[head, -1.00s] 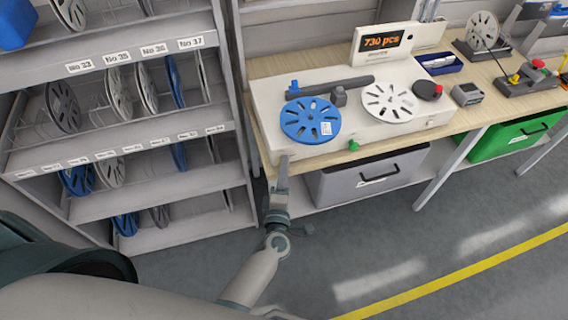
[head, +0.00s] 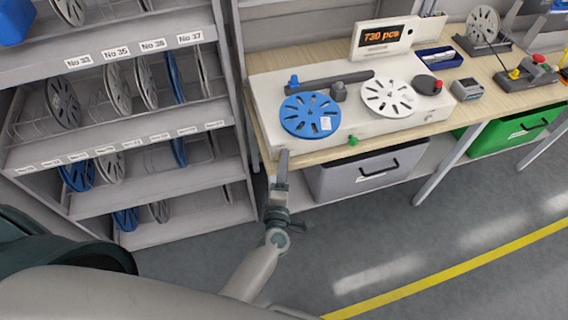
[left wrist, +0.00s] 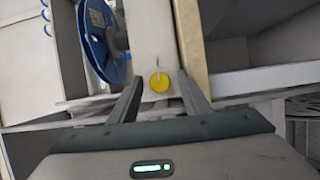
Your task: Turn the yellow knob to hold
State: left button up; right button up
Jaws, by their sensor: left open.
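The yellow knob (left wrist: 159,82) is round and sits on the pale end face of the white reel counting machine (left wrist: 153,35). A thin mark shows near the knob's top in the left wrist view; its lettering cannot be read. In the head view the knob is hidden. The machine (head: 262,92) stands on the wooden bench there, with an orange "730 pcs" display (head: 383,35). My left gripper (head: 283,153) is open at the machine's near left end. In the left wrist view its fingers appear on either side of the knob, with no visible contact.
A blue reel (head: 300,127) and a white reel (head: 388,108) lie on the machine. A green knob (head: 353,140) is at its front. A reel rack (head: 190,200) stands close left of my gripper. A grey bin (head: 335,183) is under the bench (head: 470,114).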

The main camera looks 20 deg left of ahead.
pick_arm(q)
jog(key=v, duration=1.7)
jog(key=shift+a, duration=0.1)
jog(key=s+d+f+m+g+h+b, duration=0.1)
jog(key=s+f+m+g+h+b, duration=0.3)
jog(key=f, duration=0.7)
jog(key=s+f+m, duration=0.1)
jog(key=f+m, duration=0.4)
jog(key=f, duration=0.7)
jog(key=s+d+f+m+g+h+b, duration=0.1)
jog(key=s+f+m+g+h+b, duration=0.3)
jog(key=f, duration=0.7)
jog(key=s+a+f+m+g+y+b, duration=0.1)
jog(key=s+a+f+m+g+y, duration=0.1)
jog(key=s+a+f+m+g, duration=0.2)
jog(key=s+a+f+m+g+y+b, duration=0.2)
jog(key=s+a+f, duration=0.8)
jog(key=s+f, duration=1)
jog(key=m+g, duration=0.2)
jog(key=m, duration=0.1)
jog(key=shift+a+m+g+b, duration=0.3)
jog(key=shift+a, duration=0.1)
